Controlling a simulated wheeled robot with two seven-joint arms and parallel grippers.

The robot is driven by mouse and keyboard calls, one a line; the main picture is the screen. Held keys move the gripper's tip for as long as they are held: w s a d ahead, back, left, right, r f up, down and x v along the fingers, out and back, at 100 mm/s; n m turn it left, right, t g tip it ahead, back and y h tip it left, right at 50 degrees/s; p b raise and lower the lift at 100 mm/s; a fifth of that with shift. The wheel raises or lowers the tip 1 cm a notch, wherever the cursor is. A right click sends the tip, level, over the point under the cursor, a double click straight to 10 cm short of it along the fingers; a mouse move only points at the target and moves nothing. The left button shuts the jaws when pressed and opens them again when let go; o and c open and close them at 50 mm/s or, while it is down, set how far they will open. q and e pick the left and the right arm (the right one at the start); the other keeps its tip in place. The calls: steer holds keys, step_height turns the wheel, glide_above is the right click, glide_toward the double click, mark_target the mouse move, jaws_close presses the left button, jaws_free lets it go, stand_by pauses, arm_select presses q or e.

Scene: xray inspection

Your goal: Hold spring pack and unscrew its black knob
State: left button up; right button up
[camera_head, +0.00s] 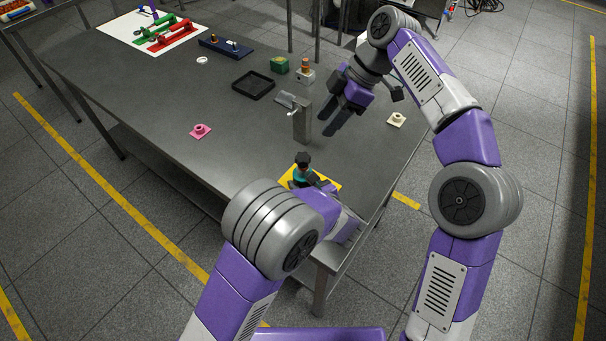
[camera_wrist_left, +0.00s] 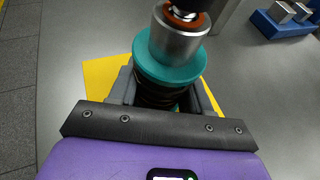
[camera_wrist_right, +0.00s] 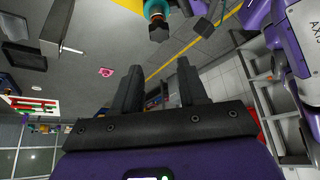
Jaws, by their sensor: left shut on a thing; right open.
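The spring pack (camera_head: 300,174) stands at the table's near edge on a yellow sheet (camera_head: 332,181), its black knob (camera_head: 302,157) on top. In the left wrist view it shows a teal flange (camera_wrist_left: 170,68), a metal cylinder (camera_wrist_left: 177,42), an orange ring and part of the knob (camera_wrist_left: 190,4). My left gripper (camera_wrist_left: 160,95) is shut on the dark body below the flange. My right gripper (camera_head: 341,113) is open and empty above the table, beyond the pack and apart from it. The right wrist view shows its spread fingers (camera_wrist_right: 162,85) and the knob (camera_wrist_right: 159,31) at the top.
A grey upright block (camera_head: 302,121) with a lever stands between the pack and a black tray (camera_head: 253,86). A pink piece (camera_head: 200,131) lies left, a white piece (camera_head: 396,119) right. A green box (camera_head: 279,65) and blue base (camera_head: 225,46) are farther back.

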steer(key=shift+o, duration=0.3)
steer(key=shift+o, duration=1.2)
steer(key=shift+a, duration=0.1)
steer(key=shift+o, duration=0.9)
steer(key=shift+a+f+n+h, duration=0.15)
steer(key=shift+a+n+h, duration=0.2)
steer(key=shift+n, duration=0.15)
steer(key=n+t+h, duration=0.1)
steer(key=n+h, duration=0.4)
steer(key=n, duration=0.2)
glide_above(303, 157)
steer(key=f, duration=0.1)
step_height(303, 157, down, 12)
steer(key=shift+r, duration=0.1)
steer(key=shift+r, duration=0.1)
steer(key=c, duration=1.2)
